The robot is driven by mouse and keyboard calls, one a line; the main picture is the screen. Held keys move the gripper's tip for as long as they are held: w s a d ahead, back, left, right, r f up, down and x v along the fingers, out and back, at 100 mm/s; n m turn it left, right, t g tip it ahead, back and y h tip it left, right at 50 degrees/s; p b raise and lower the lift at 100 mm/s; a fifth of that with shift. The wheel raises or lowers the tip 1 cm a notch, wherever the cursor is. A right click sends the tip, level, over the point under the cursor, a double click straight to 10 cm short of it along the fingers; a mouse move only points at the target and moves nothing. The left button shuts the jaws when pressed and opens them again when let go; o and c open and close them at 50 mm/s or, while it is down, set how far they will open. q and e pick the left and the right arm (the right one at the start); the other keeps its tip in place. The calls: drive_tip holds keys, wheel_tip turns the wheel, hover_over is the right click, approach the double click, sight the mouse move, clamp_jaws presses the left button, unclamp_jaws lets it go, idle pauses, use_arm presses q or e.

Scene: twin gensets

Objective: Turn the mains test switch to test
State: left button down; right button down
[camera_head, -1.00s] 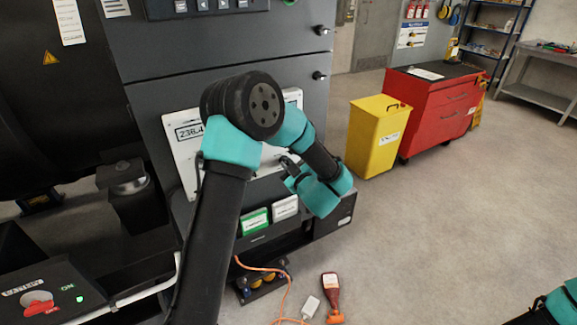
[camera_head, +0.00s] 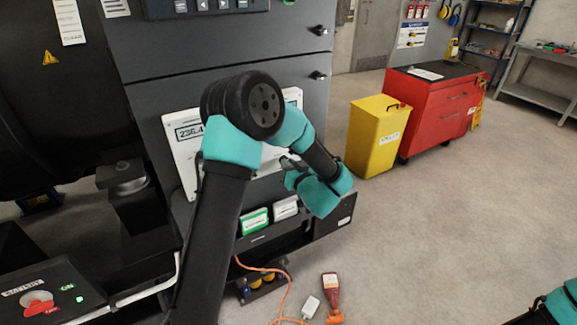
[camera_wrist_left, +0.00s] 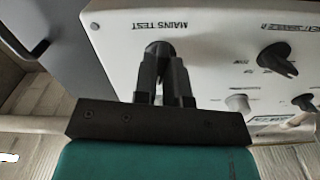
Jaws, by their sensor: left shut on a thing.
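The mains test switch (camera_wrist_left: 158,47) is a dark round knob on a white panel (camera_wrist_left: 212,65), under the upside-down label "MAINS TEST" in the left wrist view. My left gripper (camera_wrist_left: 164,62) is shut on this knob, its two dark fingers close together and covering much of it. The knob's exact pointing is hidden. In the head view the white panel (camera_head: 183,163) is partly covered by my left arm, and the left gripper (camera_head: 286,163) is at its lower right, the switch hidden. Only part of my right arm shows at the lower right corner.
In the left wrist view a black selector knob (camera_wrist_left: 277,60) and smaller knobs sit beside the switch. In the head view, a yellow bin (camera_head: 375,135) and red tool cabinet (camera_head: 435,105) stand right.

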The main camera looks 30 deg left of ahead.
use_arm(q)
drive_tip(key=m, duration=0.3)
drive_tip(key=shift+m, duration=0.3)
idle(0.4)
drive_tip(key=c, duration=1.2)
unclamp_jaws()
drive_tip(key=shift+d, duration=0.1)
drive_tip(key=v, duration=1.7)
drive_tip(key=shift+s+d, duration=0.1)
drive_tip(key=shift+d, duration=0.05)
